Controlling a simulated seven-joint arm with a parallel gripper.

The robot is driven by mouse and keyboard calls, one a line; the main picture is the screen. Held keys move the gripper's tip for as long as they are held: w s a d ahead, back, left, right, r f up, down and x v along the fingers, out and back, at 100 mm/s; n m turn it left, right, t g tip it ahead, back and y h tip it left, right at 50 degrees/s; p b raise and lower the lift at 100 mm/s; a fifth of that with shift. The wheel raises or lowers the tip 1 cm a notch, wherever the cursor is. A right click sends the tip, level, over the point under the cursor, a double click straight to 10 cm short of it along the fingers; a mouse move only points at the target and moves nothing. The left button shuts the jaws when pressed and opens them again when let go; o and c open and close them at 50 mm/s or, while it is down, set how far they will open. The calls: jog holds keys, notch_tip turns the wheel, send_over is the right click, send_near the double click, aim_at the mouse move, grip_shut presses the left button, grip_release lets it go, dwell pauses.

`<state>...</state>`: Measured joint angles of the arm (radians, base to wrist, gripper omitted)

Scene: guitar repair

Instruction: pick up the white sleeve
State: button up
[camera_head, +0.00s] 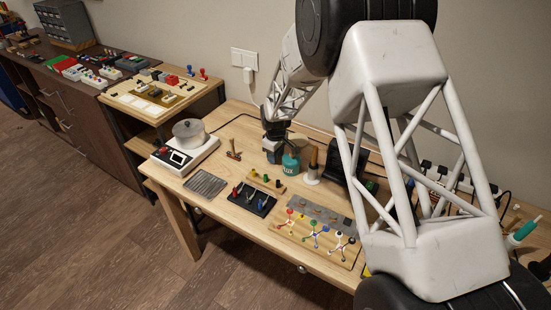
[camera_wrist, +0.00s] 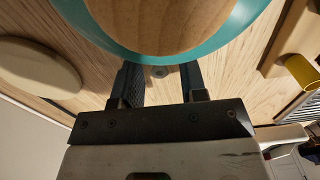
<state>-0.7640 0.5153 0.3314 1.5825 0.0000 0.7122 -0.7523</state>
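The likeliest white sleeve is a white upright piece (camera_head: 312,172) with a brown handle rising from it, right of the teal jar in the head view. A pale round disc (camera_wrist: 38,66) at the left of the wrist view may be its base; I cannot be sure. My gripper (camera_head: 274,156) points down just left of the teal jar (camera_head: 291,164). In the wrist view my gripper (camera_wrist: 160,80) is open, its two dark fingers apart, with bare wood and a small grey round spot between them. The teal rim (camera_wrist: 232,38) with its tan inside covers the area beyond the fingertips.
A wooden block with coloured pegs (camera_head: 266,182) lies in front of my gripper; a yellow peg (camera_wrist: 301,70) shows in the wrist view. A hammer-like tool (camera_head: 233,151) and a white scale-like device (camera_head: 184,158) stand left. A dark tray (camera_head: 252,200) lies nearer the front.

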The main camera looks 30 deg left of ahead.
grip_shut()
notch_tip(320, 180, up, 10)
dwell(0.9)
dwell(0.4)
